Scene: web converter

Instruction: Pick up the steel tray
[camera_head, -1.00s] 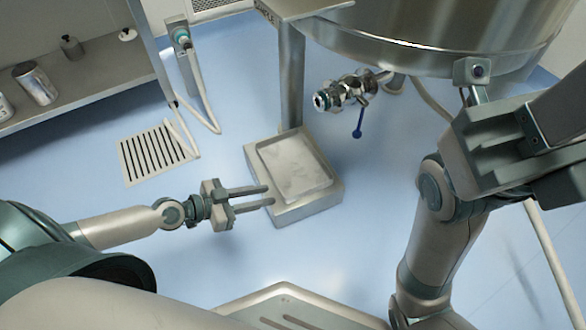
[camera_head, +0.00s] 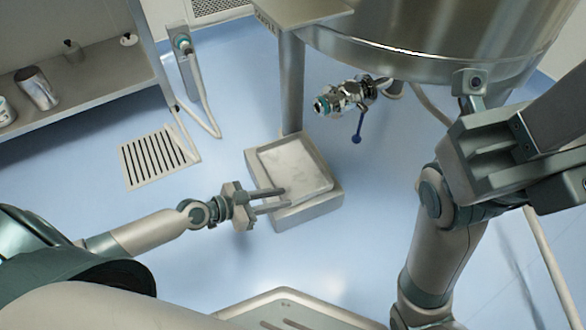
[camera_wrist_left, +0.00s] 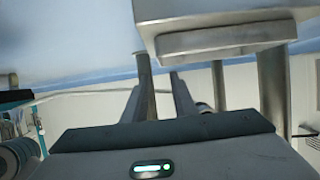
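The steel tray (camera_head: 296,167) is a shallow rectangular tray lying on a low square steel base (camera_head: 305,211) below the big vessel. My left gripper (camera_head: 284,198) is at the tray's near left edge. Its two fingers are apart with nothing visible between them, and in the head view their tips overlap the edge. Whether they touch it cannot be told. In the left wrist view the fingers (camera_wrist_left: 163,95) point towards the base (camera_wrist_left: 200,10), with a slab that looks like the tray (camera_wrist_left: 225,39) to their right.
A steel post (camera_head: 291,85) rises behind the base. A valve with a blue handle (camera_head: 357,128) hangs from the steel vessel (camera_head: 430,35) at the upper right. A floor drain grate (camera_head: 155,158) lies to the left, near a shelf (camera_head: 90,90). Blue floor around the base is clear.

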